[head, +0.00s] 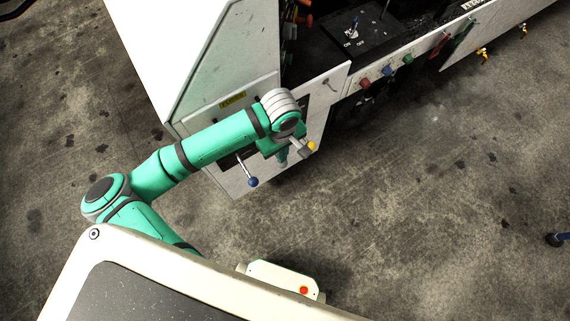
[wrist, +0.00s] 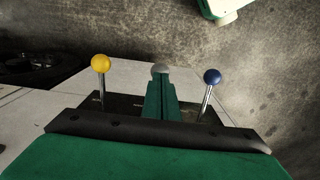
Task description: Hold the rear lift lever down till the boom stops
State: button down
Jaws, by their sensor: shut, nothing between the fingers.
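Three ball-topped levers stand on a dark plate at the low end of the white loader. The blue-knobbed lever (head: 252,182) is left of my gripper (head: 282,158) in the head view; the yellow-knobbed lever (head: 311,146) is to its right. In the wrist view the yellow knob (wrist: 101,63) is at left and the blue knob (wrist: 212,76) at right, both levers upright. My shut gripper (wrist: 160,85) is between them, in line with a grey knob (wrist: 160,68), whose shaft it hides. I cannot tell whether the fingers touch it. No label shows which lever is the rear lift.
The white loader body (head: 232,60) with a yellow label (head: 232,99) rises behind my arm. A switch panel (head: 355,33) and red, blue and green fittings (head: 386,70) are to the right. Open concrete floor (head: 440,190) lies at the right.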

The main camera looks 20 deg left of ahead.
jog(key=shift+f, duration=0.1)
jog(key=shift+w+d+f, duration=0.1)
jog(key=shift+f, duration=2.7)
jog(key=shift+s, duration=0.2)
jog(key=shift+w, duration=0.1)
dwell(4.8)
